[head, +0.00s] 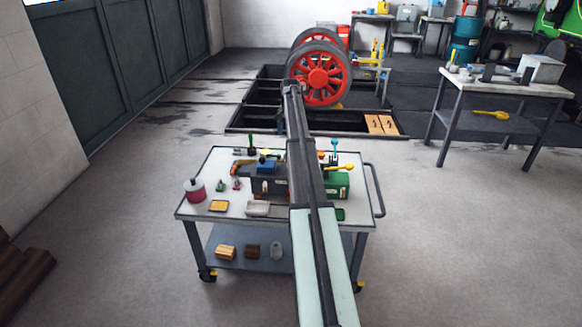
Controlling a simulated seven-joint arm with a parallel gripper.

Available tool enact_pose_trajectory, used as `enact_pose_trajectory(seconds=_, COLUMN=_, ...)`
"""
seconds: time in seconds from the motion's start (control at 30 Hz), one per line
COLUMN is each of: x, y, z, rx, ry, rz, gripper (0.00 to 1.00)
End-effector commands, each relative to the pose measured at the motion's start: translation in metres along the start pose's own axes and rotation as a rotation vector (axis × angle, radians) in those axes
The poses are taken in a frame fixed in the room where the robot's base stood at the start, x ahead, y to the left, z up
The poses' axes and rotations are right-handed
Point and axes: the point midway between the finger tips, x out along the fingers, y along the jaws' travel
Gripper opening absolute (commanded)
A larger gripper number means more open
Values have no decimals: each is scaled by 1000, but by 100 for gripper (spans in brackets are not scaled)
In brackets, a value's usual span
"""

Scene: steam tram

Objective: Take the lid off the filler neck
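A wheeled cart (190,208) stands in front of me in the head view, its top crowded with small parts. A dark box-shaped assembly (238,184) with a blue piece (266,167) on top sits at its middle. A green box (338,187) is right of my arm, with a yellow part (342,167) above it. I cannot tell which piece is the filler neck or its lid; both are too small to make out or hidden by my arm. My arm reaches over the cart. My gripper cannot be made out.
A pink-red can (195,191), a yellow tray (218,206) and a grey tray (257,208) lie on the cart's left and front. Several blocks rest on its lower shelf (240,262). A workbench (528,88) stands right. Red wheels (320,74) stand over a floor pit behind.

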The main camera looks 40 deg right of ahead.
Motion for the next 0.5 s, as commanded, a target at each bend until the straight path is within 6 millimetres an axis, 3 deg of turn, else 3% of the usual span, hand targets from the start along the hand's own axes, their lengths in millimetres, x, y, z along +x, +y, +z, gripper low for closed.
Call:
enact_pose_trajectory(seconds=0.3, x=-1, y=7, z=14, rx=279, ry=-97, rz=66, gripper=81)
enact_pose_trajectory(seconds=0.5, x=1, y=8, z=17, rx=369, ry=-104, rz=78, gripper=81)
